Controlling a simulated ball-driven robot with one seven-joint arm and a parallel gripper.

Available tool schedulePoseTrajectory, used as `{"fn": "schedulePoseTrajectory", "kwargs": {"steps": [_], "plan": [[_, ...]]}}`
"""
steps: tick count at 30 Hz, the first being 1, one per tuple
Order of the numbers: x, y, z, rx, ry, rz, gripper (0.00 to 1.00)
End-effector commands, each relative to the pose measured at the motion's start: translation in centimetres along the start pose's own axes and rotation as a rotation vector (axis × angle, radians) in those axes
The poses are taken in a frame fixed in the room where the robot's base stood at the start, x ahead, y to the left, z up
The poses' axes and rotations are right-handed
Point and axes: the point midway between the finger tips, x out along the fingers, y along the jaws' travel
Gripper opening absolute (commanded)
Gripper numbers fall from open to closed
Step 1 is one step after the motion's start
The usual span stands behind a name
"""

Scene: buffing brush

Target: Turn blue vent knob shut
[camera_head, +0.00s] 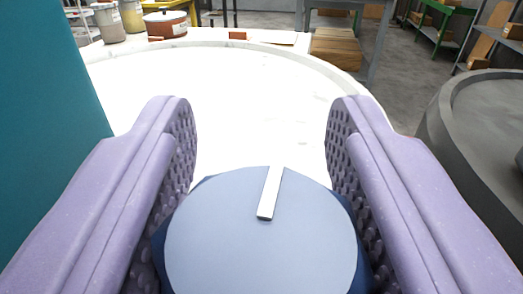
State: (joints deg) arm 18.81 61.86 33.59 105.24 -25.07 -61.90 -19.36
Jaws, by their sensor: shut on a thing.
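The blue vent knob (255,245) fills the lower middle of the view, its round face toward me. A white pointer bar (270,193) on its face runs to the upper edge, leaning slightly right. My gripper (260,130) has two purple fingers with dimpled pads, one on each side of the knob. The pads press against the knob's left and right sides, and the fingertips reach past it. The lower part of the knob is cut off by the frame edge, and its mounting is hidden.
A white round surface (230,95) lies beyond the knob. A teal panel (45,120) stands close on the left. A dark grey round rim (480,120) is at the right. Containers (165,24) and stacked boards (336,48) sit at the back.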

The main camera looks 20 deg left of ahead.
Motion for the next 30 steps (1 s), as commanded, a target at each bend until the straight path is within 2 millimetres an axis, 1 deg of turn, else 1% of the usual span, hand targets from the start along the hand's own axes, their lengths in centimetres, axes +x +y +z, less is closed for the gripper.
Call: {"fn": "schedulePoseTrajectory", "kwargs": {"steps": [12, 13, 14, 15, 23, 25, 28, 30], "plan": [[0.0, 0.1, -0.1, 0.001, 0.001, 0.01, 0.18], [0.0, 0.1, -0.1, 0.001, 0.001, 0.01, 0.53], [0.0, 0.1, -0.1, 0.001, 0.001, 0.01, 0.6], [0.0, 0.1, -0.1, 0.001, 0.001, 0.01, 0.69], [0.0, 0.0, 0.0, 0.001, 0.001, 0.009, 0.69], [-0.3, 0.0, -0.1, 0.001, 0.0, 0.009, 0.69], [-1.6, 0.0, -0.1, 0.0, -0.002, 0.008, 0.69], [-3.0, 0.0, -0.2, 0.001, -0.002, 0.009, 0.69]]}}
